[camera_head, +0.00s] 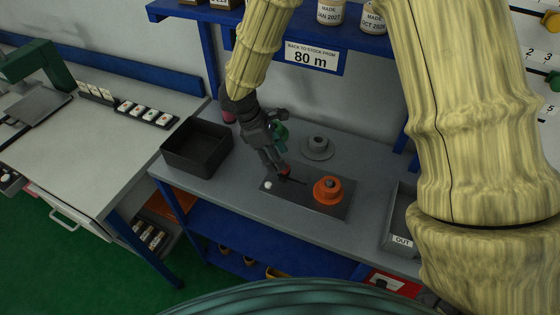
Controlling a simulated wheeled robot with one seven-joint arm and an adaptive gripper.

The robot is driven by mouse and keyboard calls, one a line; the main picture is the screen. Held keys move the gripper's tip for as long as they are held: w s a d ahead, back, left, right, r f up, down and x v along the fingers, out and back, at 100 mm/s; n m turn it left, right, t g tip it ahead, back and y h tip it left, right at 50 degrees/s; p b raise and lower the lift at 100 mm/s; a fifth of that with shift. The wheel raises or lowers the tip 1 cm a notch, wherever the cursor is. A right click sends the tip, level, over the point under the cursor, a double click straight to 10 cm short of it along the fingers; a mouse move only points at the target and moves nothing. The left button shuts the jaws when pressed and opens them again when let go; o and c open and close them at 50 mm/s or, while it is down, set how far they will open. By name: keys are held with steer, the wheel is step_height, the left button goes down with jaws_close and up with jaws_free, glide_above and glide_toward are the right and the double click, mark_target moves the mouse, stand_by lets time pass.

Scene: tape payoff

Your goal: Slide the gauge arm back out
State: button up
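The tape payoff is a dark grey base plate (325,207) on the grey bench, with an orange reel (327,190) on its right part. A small white knob (268,184) is near the plate's left end. A dark slot or bar (294,180) runs across the plate toward the reel; I cannot tell whether it is the gauge arm. A small red piece (286,169) shows at the fingertips of my gripper (280,172). My gripper points down at the plate's back left edge, left of the reel. The view is too small to show whether its fingers are shut on the red piece.
A black open bin (197,148) stands left of the plate. A grey flanged hub (318,147) stands behind it. A grey tray marked OUT (402,240) is at the right. A shelf (360,43) with a sign "80 m" (311,57) hangs above.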

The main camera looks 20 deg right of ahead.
steer(key=v, duration=0.8)
steer(key=shift+r, duration=0.35)
